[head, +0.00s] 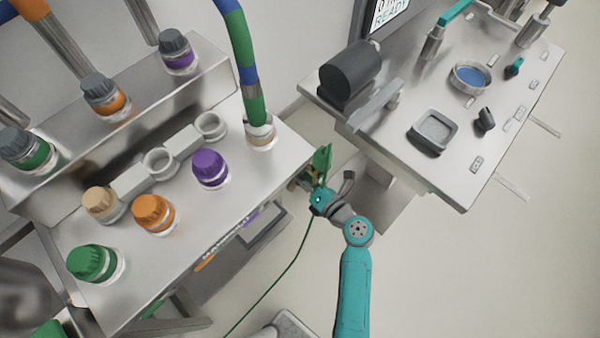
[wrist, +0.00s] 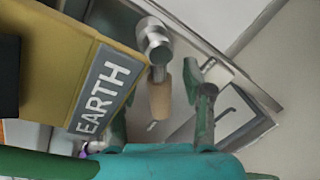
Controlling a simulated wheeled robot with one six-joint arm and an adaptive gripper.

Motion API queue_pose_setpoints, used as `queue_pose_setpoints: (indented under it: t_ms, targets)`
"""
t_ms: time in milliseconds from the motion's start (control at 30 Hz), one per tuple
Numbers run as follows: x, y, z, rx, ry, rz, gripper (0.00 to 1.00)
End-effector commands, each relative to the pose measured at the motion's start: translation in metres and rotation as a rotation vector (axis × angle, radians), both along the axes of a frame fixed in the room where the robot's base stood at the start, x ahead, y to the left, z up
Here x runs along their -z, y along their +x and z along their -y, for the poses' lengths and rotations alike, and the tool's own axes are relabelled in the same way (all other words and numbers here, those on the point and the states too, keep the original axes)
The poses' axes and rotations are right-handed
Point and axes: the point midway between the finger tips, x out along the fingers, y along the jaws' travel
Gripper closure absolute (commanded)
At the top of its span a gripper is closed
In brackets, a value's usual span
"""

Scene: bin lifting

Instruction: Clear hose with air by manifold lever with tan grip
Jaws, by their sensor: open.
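The manifold lever with the tan grip (wrist: 160,96) hangs from a metal pivot in the wrist view. My gripper (wrist: 168,100) is open, with one finger on each side of the tan grip; I cannot tell whether either finger touches it. In the head view my gripper (head: 320,180) is at the right end of the manifold bench (head: 225,205), and the tan grip is hidden there.
A yellow block labelled EARTH (wrist: 75,65) fills the wrist view's left side, close to my gripper. A thin green cable (head: 290,265) trails to the floor. Capped ports, including a purple cap (head: 210,168), line the bench. A second bench (head: 465,120) stands at right.

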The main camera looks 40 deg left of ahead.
Motion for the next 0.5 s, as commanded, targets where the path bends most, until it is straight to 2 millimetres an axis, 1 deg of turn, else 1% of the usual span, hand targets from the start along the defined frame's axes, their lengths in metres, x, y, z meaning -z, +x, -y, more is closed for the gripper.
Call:
queue_pose_setpoints:
  t_ms: [167,300,500]
  targets:
    - [-0.004,-0.006,0.03,0.004,0.0,0.0,0.49]
    - [-0.009,-0.011,0.058,0.005,0.0,0.001,0.49]
    - [-0.015,-0.018,0.09,0.003,0.0,0.0,0.49]
